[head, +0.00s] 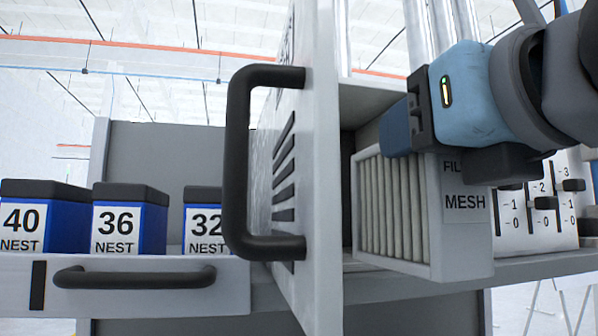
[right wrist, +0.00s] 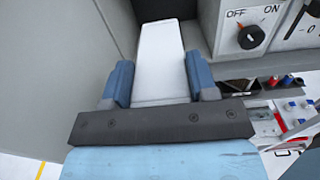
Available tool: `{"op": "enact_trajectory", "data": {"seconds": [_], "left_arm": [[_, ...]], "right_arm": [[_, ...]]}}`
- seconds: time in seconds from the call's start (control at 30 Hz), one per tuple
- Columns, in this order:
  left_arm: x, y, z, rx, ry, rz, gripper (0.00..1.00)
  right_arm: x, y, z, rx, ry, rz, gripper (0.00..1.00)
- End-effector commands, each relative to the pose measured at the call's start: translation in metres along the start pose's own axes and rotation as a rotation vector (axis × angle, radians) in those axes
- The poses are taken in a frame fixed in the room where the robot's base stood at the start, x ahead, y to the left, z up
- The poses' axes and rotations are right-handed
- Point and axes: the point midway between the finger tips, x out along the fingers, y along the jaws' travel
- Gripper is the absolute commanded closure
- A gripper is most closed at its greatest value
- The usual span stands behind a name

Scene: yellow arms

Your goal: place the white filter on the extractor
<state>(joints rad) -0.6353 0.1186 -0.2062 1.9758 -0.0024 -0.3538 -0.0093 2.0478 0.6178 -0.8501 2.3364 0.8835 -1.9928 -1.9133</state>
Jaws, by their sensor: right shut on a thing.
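The white filter (head: 394,208) is a box with a pleated front and a label partly reading "MESH" on its side. My right gripper (head: 398,130), with blue fingers, is shut on its upper part. In the right wrist view the filter (right wrist: 160,55) lies between the two fingers of the gripper (right wrist: 160,82). The filter is in front of the open bay of the extractor (head: 372,100), which is partly hidden behind it. I cannot tell whether the filter touches the bay floor. My left gripper is not in view.
An open slotted door (head: 279,170) with a black handle (head: 238,160) stands left of the bay. Blue boxes marked 40 (head: 35,220), 36 (head: 122,220) and 32 (head: 203,220) sit further left. A panel with sliders (head: 540,205) is at right, and a knob (right wrist: 251,36) shows in the right wrist view.

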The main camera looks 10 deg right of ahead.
Motion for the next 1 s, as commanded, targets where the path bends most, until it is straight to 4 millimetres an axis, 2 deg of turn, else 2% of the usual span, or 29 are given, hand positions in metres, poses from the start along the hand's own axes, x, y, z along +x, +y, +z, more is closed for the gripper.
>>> {"op": "enact_trajectory", "data": {"seconds": [0.03,0.5,0.63,0.87,1.0], "left_arm": [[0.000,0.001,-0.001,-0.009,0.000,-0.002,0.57],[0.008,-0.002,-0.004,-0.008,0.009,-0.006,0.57],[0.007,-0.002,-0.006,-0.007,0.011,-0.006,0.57],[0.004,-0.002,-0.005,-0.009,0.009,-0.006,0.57],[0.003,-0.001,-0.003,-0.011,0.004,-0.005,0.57]], "right_arm": [[0.017,-0.001,0.000,0.003,0.008,-0.005,0.94],[0.142,-0.002,-0.001,0.001,0.003,-0.005,0.94],[0.167,-0.002,0.000,0.002,0.001,-0.004,0.94],[0.184,-0.001,0.000,0.000,0.001,-0.003,0.94],[0.202,-0.001,0.000,0.001,0.001,-0.004,0.94]]}}
